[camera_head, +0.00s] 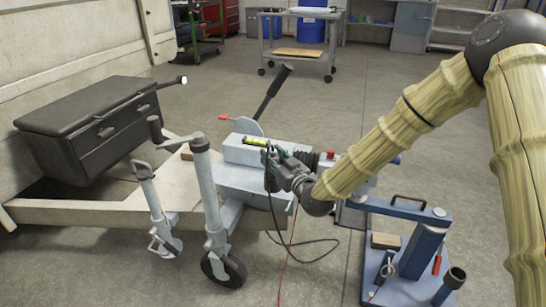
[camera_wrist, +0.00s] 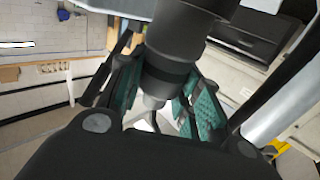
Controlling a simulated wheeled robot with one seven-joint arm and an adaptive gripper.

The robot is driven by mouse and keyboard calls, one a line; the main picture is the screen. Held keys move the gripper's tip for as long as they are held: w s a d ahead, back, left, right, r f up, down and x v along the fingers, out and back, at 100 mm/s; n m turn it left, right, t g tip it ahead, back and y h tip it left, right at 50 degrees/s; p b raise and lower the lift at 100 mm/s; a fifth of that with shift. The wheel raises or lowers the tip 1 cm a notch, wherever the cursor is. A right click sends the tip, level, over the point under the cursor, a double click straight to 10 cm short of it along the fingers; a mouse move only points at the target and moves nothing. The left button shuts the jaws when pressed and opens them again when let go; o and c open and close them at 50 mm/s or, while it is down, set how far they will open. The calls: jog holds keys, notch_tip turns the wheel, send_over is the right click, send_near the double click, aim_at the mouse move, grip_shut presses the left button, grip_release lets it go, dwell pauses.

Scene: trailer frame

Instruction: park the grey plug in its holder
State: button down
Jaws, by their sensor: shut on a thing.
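My gripper (camera_head: 276,168) is at the grey box of the trailer's front, beside a small yellow-green level (camera_head: 255,141). In the wrist view its teal-padded fingers (camera_wrist: 165,105) are closed around a dark grey round plug (camera_wrist: 180,45), whose narrower, lighter end shows between the pads. In the head view the plug is mostly hidden by the gripper. A black cable (camera_head: 300,242) hangs from near the gripper and loops down towards the floor. I cannot make out the plug's holder for certain in either view.
The jockey wheel post (camera_head: 205,185) and a second leg (camera_head: 150,205) stand left of the gripper. A black toolbox (camera_head: 90,125) sits on the frame. A handbrake lever (camera_head: 270,92) rises behind. A blue stand (camera_head: 415,250) is at the right. Open floor lies behind.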

jog(key=c, duration=0.9)
grip_release()
jog(key=shift+s, duration=0.1)
jog(key=v, duration=1.2)
jog(key=shift+f, duration=0.1)
